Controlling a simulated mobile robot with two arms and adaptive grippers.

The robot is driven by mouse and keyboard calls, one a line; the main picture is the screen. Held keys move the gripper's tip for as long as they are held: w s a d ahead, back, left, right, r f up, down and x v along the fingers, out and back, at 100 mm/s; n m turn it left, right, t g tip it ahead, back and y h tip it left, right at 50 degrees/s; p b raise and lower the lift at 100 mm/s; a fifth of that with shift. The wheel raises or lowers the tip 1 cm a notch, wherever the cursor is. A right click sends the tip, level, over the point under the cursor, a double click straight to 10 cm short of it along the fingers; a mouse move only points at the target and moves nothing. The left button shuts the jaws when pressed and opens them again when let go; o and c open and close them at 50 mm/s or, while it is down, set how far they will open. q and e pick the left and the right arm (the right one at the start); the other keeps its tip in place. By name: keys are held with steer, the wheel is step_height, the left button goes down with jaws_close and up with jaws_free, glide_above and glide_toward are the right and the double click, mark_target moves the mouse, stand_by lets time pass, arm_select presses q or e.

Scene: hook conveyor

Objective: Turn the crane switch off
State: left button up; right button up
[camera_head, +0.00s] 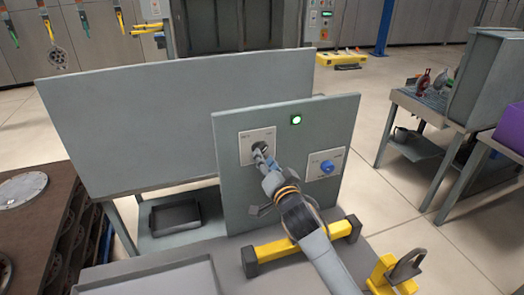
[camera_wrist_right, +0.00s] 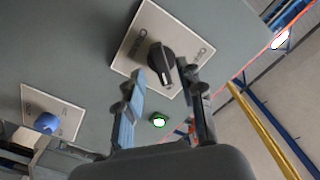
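The crane switch is a black rotary knob (camera_wrist_right: 160,64) on a white labelled plate (camera_wrist_right: 136,40), fixed to a grey upright panel (camera_head: 228,190). In the head view the plate (camera_head: 246,150) shows at the panel's upper left, and the knob is partly hidden by my right gripper (camera_head: 262,151). In the right wrist view the fingers of my right gripper (camera_wrist_right: 163,82) stand apart, one on each side of the knob's near end. I cannot tell whether they touch it. A green lamp (camera_head: 296,120) above glows. My left gripper is not in view.
A blue knob (camera_head: 327,166) on another white plate is to the right on the same panel. A large grey board (camera_head: 140,120) stands behind it. Yellow brackets (camera_head: 275,250) are at the panel's foot. A bench (camera_head: 405,100) with tools stands at right, with open floor between.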

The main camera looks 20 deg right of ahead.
steer(key=shift+w+a+r, duration=0.1)
steer(key=shift+w, duration=1.35)
jaws_close()
